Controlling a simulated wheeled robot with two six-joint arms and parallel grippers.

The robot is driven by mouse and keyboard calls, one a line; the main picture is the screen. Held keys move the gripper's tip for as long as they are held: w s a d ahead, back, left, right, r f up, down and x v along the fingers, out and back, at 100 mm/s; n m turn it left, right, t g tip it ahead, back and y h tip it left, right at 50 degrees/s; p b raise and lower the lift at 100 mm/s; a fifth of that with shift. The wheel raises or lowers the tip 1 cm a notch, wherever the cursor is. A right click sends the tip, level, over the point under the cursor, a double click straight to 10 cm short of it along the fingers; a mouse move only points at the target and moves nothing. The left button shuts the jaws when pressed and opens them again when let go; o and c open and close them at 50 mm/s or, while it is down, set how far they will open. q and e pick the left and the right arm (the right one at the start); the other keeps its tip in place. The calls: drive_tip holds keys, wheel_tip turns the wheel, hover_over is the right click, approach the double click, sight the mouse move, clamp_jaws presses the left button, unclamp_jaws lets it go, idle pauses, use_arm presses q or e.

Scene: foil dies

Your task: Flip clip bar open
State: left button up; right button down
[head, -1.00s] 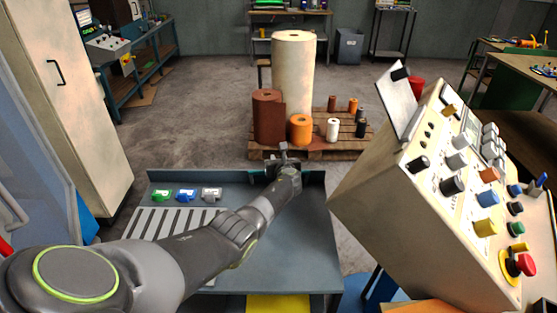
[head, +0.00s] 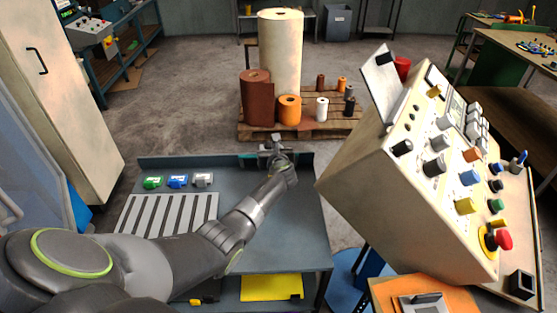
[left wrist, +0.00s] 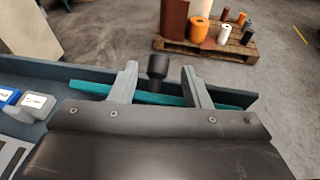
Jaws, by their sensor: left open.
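A long teal bar (left wrist: 150,98) runs along the back edge of the blue-grey bench in the left wrist view. A dark round knob (left wrist: 157,67) stands up at its middle; I take this bar to be the clip bar. My left gripper (head: 277,150) reaches over the bench to its back edge in the head view. Its jaws are open, with one finger on each side of the knob in the left wrist view, apart from it. My right gripper is not in view.
Green, blue and grey small blocks (head: 177,181) sit at the bench's back left, behind a slotted grey plate (head: 165,222). A tilted control console (head: 420,180) stands close on the right. Foil rolls (head: 280,60) stand on a pallet beyond. The bench's right part (head: 290,235) is clear.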

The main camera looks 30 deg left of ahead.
use_arm(q)
drive_tip(key=v, duration=1.2)
drive_tip(key=shift+p, duration=0.3)
drive_tip(key=shift+d+f, duration=0.1)
drive_tip(key=shift+f, duration=0.05)
